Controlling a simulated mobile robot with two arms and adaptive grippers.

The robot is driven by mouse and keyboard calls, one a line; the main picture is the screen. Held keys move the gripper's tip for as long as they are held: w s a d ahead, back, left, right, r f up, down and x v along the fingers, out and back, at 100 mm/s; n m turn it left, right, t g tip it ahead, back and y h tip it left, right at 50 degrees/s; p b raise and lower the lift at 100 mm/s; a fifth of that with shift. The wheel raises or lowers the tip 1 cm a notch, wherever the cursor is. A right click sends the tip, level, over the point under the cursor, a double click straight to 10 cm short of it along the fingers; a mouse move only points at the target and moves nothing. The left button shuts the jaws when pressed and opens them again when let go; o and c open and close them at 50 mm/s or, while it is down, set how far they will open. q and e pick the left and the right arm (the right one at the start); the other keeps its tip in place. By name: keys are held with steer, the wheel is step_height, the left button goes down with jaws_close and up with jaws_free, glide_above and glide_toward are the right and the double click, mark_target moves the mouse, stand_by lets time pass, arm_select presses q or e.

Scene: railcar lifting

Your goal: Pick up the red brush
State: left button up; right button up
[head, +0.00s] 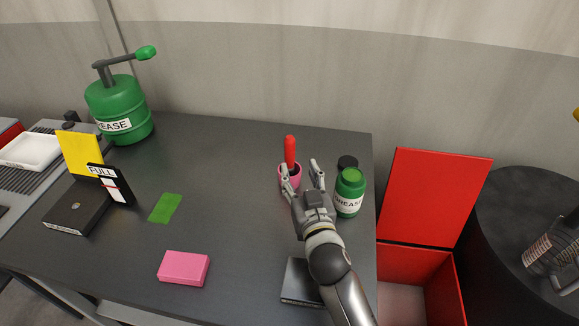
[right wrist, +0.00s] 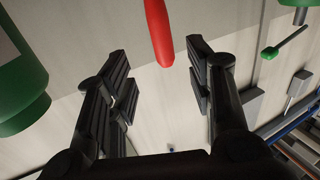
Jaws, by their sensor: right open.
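The red brush (head: 290,151) stands upright in a pink cup (head: 283,178) at the back right of the dark table, with its red handle up. In the right wrist view the red handle (right wrist: 159,32) shows at the top, ahead of and between the fingers. My right gripper (head: 303,167) is open and empty, with its fingers close to the cup in the head view. It also shows open in the right wrist view (right wrist: 158,65). The brush's lower end is hidden in the cup. My left gripper is not in view.
A green grease jar (head: 349,192) stands close to the right of my right gripper, with a dark round object (head: 347,162) behind it. A pink block (head: 184,268) and green patch (head: 165,208) lie left. An open red box (head: 414,264) is beyond the table's right edge.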

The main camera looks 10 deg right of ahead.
mark_target(291, 153)
steer(key=w, duration=0.4)
steer(key=shift+w, duration=0.3)
steer(key=shift+w+a+f+b, duration=0.15)
steer(key=shift+w+b, duration=0.45)
steer(key=shift+w, duration=0.8)
steer(key=shift+w+f+b, duration=0.1)
steer(key=shift+w+b, duration=0.45)
steer(key=shift+w, duration=0.8)
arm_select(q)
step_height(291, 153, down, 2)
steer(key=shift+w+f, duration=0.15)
arm_select(e)
steer(key=shift+s+r, duration=0.1)
steer(key=shift+c, duration=0.4)
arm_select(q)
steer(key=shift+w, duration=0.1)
arm_select(e)
jaws_close()
